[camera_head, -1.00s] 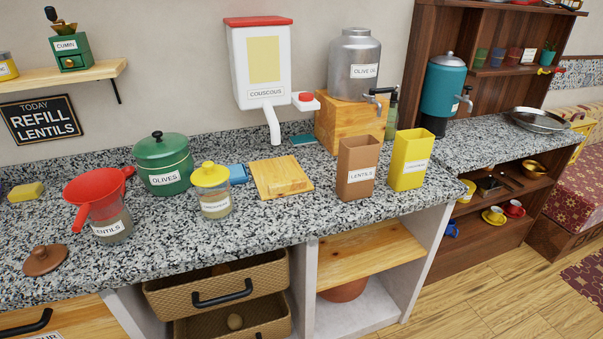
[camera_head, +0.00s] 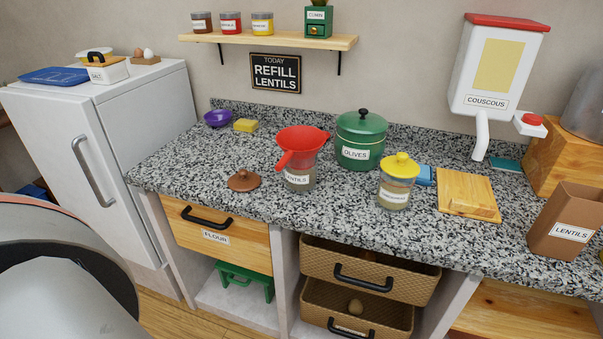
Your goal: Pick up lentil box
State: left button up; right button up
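The lentil box (camera_head: 566,213) is a brown, open-topped box with a white LENTILS label. It stands upright on the speckled counter (camera_head: 350,221) at the right side of the head view, cut slightly by the picture's edge. A glass jar (camera_head: 299,180) labelled LENTILS stands further left on the counter, with a red funnel (camera_head: 303,139) in its top. Neither of my grippers shows in the view. A dark and grey rounded part at the lower left looks like my own arm.
A wooden board (camera_head: 468,194), a yellow-lidded jar (camera_head: 396,184) and a green OLIVES pot (camera_head: 361,143) stand left of the box. The white COUSCOUS dispenser (camera_head: 495,72) and a wooden block (camera_head: 551,153) are behind it. A brown lid (camera_head: 243,181) lies further left.

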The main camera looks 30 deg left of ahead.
aim_at(572, 215)
jog(key=i+l, duration=0.1)
jog(key=l, duration=0.55)
jog(key=i+l, duration=0.15)
jog(key=l, duration=0.45)
jog(key=i+l+u, duration=0.1)
jog(key=l, duration=0.55)
